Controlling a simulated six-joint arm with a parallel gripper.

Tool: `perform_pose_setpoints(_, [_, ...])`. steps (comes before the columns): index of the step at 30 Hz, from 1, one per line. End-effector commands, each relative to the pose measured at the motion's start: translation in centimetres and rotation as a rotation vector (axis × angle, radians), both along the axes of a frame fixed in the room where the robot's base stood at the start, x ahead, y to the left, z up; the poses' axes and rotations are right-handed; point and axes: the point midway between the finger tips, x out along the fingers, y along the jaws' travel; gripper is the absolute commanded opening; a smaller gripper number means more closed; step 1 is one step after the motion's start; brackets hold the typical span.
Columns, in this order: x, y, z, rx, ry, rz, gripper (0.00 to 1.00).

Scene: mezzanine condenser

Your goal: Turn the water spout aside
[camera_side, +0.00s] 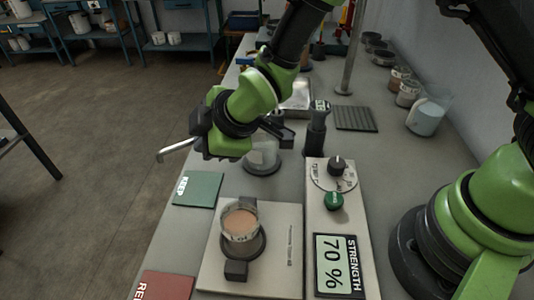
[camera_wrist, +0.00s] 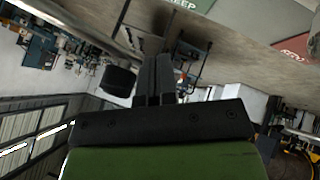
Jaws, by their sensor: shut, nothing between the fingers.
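The water spout (camera_side: 178,150) is a thin silver tube with a bent-down end. In the side view it sticks out to the left from behind my gripper (camera_side: 203,149), over the floor side of the bench. Its other end is hidden by my gripper and wrist. I cannot tell whether the gripper touches it. In the wrist view my gripper (camera_wrist: 154,62) has its two dark fingers together, with nothing between them. A dark rounded part (camera_wrist: 119,81) shows just left of the fingers.
A clear beaker (camera_side: 262,155) stands on a dark ring below my wrist. A cup of brown material (camera_side: 240,222) sits on a pale device in front. A green KEEP pad (camera_side: 198,189), a red pad (camera_side: 164,286) and a control panel reading 70 % (camera_side: 339,262) are nearby.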

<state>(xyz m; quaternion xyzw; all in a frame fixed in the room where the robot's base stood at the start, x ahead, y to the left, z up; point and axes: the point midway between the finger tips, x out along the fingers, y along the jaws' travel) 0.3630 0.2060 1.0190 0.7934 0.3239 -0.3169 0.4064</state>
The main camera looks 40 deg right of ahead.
Motion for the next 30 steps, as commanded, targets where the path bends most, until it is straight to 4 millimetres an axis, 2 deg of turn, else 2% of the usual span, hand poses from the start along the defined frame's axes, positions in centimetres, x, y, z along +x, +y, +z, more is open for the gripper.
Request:
perform_pose_setpoints(9, [2.1, 0.0, 0.0, 0.001, -0.001, -0.157, 0.0])
perform_pose_setpoints(30, [7.0, -1.5, 0.0, 0.003, 0.0, -0.157, 0.0])
